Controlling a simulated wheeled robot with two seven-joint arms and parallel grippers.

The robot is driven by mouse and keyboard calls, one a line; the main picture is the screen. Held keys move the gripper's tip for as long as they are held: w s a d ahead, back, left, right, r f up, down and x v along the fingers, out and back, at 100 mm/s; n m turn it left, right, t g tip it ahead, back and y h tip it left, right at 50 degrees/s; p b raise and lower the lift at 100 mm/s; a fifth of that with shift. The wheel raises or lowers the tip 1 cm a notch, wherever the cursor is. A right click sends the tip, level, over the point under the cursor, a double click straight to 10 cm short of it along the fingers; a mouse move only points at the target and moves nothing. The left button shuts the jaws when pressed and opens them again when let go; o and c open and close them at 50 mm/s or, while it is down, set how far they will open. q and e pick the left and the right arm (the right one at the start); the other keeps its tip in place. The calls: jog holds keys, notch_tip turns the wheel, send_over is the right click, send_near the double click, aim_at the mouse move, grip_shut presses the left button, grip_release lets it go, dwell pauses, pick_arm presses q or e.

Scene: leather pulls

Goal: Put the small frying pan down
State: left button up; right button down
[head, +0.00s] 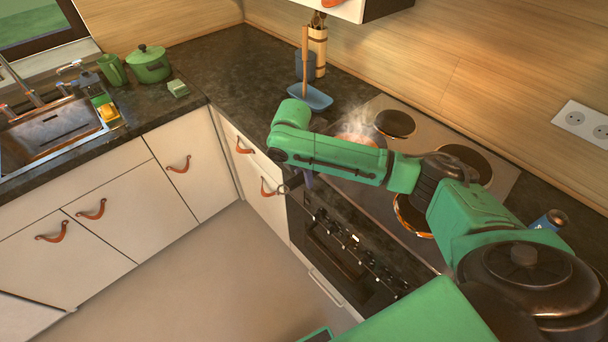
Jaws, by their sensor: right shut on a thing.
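A copper-coloured pan (365,137) with steam rising from it is at the left part of the stove, partly hidden behind my right forearm. I take it to be the small frying pan; whether it touches the burner is hidden. My right arm reaches across the stove from the right, and its wrist bends down at the stove's front left. My right gripper (305,180) is mostly hidden below the forearm, near the stove's front edge. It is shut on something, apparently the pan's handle. My left gripper is out of view.
The stove (508,173) has bare dark burners (395,124) at the back. An orange-brown round rim (408,216) shows at the front right, half under my arm. A blue tray (312,97) stands behind the pan. A can (550,220) is at right.

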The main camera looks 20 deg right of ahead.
jog(key=c, duration=0.6)
grip_release()
jog(key=shift+o, duration=0.2)
jog(key=shift+s+r, duration=0.1)
jog(key=r, duration=0.2)
jog(key=a+r+b, duration=0.1)
jog(key=r, duration=0.2)
jog(key=r+b, duration=0.1)
jog(key=r, duration=0.1)
jog(key=shift+s+a+r, duration=0.1)
jog(key=shift+a+r, duration=0.05)
jog(key=shift+r, duration=0.2)
jog(key=r, duration=0.4)
jog(key=shift+s+a+r+p, duration=0.1)
jog(key=shift+s+a+p, duration=0.05)
jog(key=shift+a+p, duration=0.15)
